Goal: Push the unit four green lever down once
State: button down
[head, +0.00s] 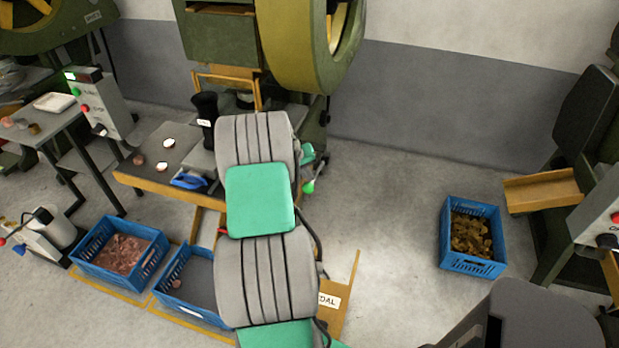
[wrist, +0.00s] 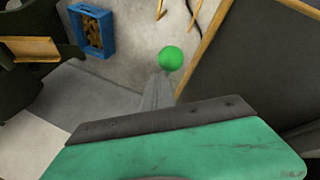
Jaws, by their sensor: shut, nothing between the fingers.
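The green lever's round knob (head: 309,187) shows just right of my arm, low at the side of the big green press (head: 222,40). In the wrist view the green ball (wrist: 171,58) sits just past the tips of my gripper (wrist: 160,88). The grey fingers are together and hold nothing. I cannot tell whether they touch the ball or are a little apart from it. The lever's rod is mostly hidden. In the head view my arm covers most of the gripper. No unit number can be read on the press.
A dark-topped table (head: 150,178) with copper pieces and a blue-handled tool stands left of my arm. Blue crates (head: 80,258) (head: 165,290) stand on the floor at left. Another blue crate (head: 473,268) with brass pieces stands at right, with open floor between it and the press.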

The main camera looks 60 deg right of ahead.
jog(key=shift+s+a+f+b, duration=0.1)
jog(key=shift+a+f+b, duration=0.25)
jog(key=shift+f, duration=0.35)
jog(key=shift+a+f+b, duration=0.15)
jog(key=shift+f+b, duration=0.25)
jog(key=shift+f, duration=0.25)
dwell(0.9)
jog(key=shift+r, duration=0.1)
dwell(0.4)
jog(key=shift+w+d+r+p, duration=0.1)
jog(key=shift+d+r+p, duration=0.35)
jog(key=shift+r, duration=0.45)
jog(key=shift+w+d+r+p, duration=0.1)
jog(key=shift+d+r+p, duration=0.15)
jog(key=shift+r+p, duration=0.45)
jog(key=shift+d+r+p, duration=0.3)
jog(key=shift+d+r, duration=0.05)
jog(key=shift+r, duration=0.75)
jog(key=shift+r, duration=0.1)
jog(key=r+p, duration=0.1)
jog(key=d+r, duration=0.1)
jog(key=r, duration=0.1)
jog(key=r+p, duration=0.1)
jog(key=shift+w+d+r+p, duration=0.1)
jog(key=shift+d+r+p, duration=0.15)
jog(key=shift+d+p, duration=0.15)
